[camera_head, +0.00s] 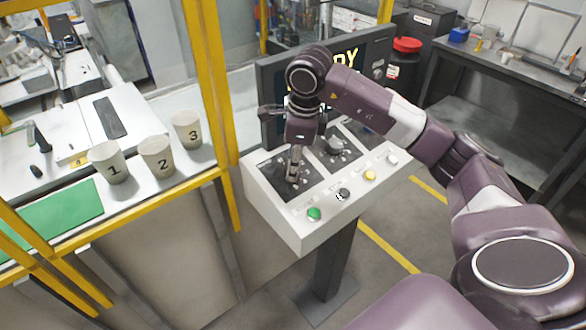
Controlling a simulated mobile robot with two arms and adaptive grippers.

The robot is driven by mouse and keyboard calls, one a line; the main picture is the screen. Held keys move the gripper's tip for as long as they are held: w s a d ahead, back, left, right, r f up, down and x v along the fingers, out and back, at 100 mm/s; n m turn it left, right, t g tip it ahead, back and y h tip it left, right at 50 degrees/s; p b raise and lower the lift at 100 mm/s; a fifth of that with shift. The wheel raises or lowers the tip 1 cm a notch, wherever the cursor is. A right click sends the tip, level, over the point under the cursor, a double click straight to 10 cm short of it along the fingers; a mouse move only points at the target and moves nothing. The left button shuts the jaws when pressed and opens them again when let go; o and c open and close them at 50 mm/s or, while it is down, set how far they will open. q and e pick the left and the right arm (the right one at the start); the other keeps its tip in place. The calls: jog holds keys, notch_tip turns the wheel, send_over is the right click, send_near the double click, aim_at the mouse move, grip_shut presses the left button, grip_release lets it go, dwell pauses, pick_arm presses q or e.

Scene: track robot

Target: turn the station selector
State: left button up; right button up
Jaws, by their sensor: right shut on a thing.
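The control panel (258,201) is a white sloped box on a dark post. Its top carries two dark dial plates and a row of buttons. My right gripper (293,176) points down over the left dial plate (313,177) and is shut on the knob there, which the fingers mostly hide. A second dial (338,145) with a light knob sits farther right on the panel. Which dial is the station selector I cannot tell from labels. My left gripper is not in view.
Green (314,214), black (343,194), yellow (370,175) and white (392,159) buttons line the panel's front edge. A dark screen (268,88) stands behind. Cups numbered 1 (110,163), 2 (157,158) and 3 (188,130) stand left, behind yellow frame posts (213,80).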

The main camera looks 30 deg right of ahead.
jog(key=m+b, duration=0.1)
jog(key=m, duration=0.2)
jog(key=shift+d+m+b, duration=0.1)
jog(key=shift+m+b, duration=0.2)
jog(key=shift+b, duration=0.05)
jog(key=m+b, duration=0.1)
jog(key=m, duration=0.3)
jog(key=shift+m+y+b, duration=0.3)
jog(key=shift+b, duration=0.1)
jog(key=m+b, duration=0.1)
jog(key=m, duration=0.3)
jog(key=m+b, duration=0.1)
jog(key=m, duration=0.4)
jog(key=shift+r+t, duration=0.1)
jog(key=shift+t, duration=0.3)
jog(key=m+b, duration=0.1)
jog(key=m, duration=0.2)
jog(key=shift+m, duration=0.3)
jog(key=m+b, duration=0.1)
jog(key=m, duration=0.3)
jog(key=shift+m, duration=0.3)
jog(key=m, duration=0.4)
jog(key=shift+t+b, duration=0.3)
jog(key=shift+t, duration=0.1)
jog(key=shift+m, duration=2)
jog(key=shift+r, duration=0.1)
